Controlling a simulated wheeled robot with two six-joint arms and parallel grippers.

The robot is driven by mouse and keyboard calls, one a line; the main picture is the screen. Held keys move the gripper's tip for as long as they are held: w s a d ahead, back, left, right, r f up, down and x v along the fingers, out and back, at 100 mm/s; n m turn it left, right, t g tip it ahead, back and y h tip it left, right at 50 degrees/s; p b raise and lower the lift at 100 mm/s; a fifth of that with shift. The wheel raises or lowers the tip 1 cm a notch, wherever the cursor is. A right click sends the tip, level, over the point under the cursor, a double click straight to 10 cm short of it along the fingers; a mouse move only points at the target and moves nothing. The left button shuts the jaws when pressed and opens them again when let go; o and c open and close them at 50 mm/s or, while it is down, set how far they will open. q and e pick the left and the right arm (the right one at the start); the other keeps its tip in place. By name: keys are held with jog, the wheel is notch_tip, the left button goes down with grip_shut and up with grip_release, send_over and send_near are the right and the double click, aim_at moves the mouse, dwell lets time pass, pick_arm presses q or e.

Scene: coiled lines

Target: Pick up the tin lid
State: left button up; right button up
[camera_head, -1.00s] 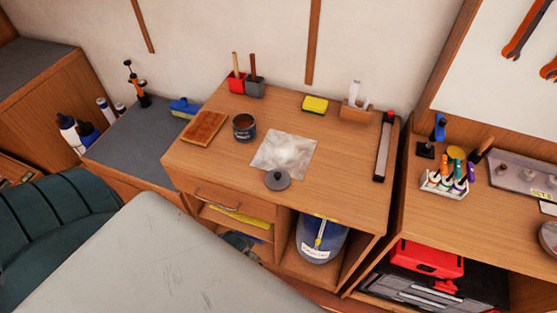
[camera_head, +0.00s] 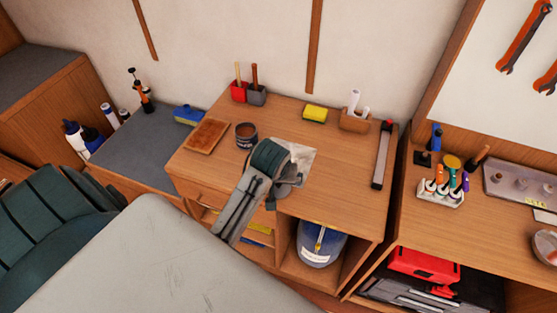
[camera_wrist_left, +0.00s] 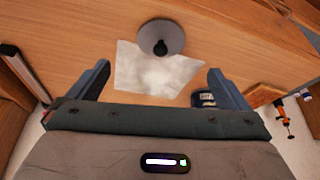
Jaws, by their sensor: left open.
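The tin lid (camera_wrist_left: 172,33) is a round grey disc with a dark knob, lying on the wooden worktop at the top of the left wrist view. It overlaps the edge of a pale crumpled sheet (camera_wrist_left: 150,72). My left gripper (camera_wrist_left: 159,76) is open and empty above the sheet, the lid lying past its fingertips and between their lines. In the head view my left gripper (camera_head: 284,187) is over the worktop and mostly hides the lid. The open tin (camera_head: 246,137) stands behind it to the left; a finger partly covers it in the wrist view. My right gripper is not in view.
The area right of the sheet is clear.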

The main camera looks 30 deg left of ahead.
aim_at(278, 185)
pick_arm(q)
jog(key=p+x, duration=0.1)
jog(key=x, duration=0.4)
jog(key=shift+w+a+f, duration=0.1)
jog(key=shift+w+f, duration=0.1)
jog(key=shift+w, duration=0.1)
jog(key=shift+w+f+p, duration=0.1)
jog(key=shift+f+p, duration=0.1)
jog(key=shift+p, duration=0.25)
jog(key=p+x, duration=0.2)
jog(key=x, duration=0.2)
jog(key=shift+a, duration=0.2)
jog(key=shift+w+a+f, duration=0.1)
jog(key=shift+f, duration=0.25)
jog(key=shift+c, duration=0.2)
jog(key=c, duration=1)
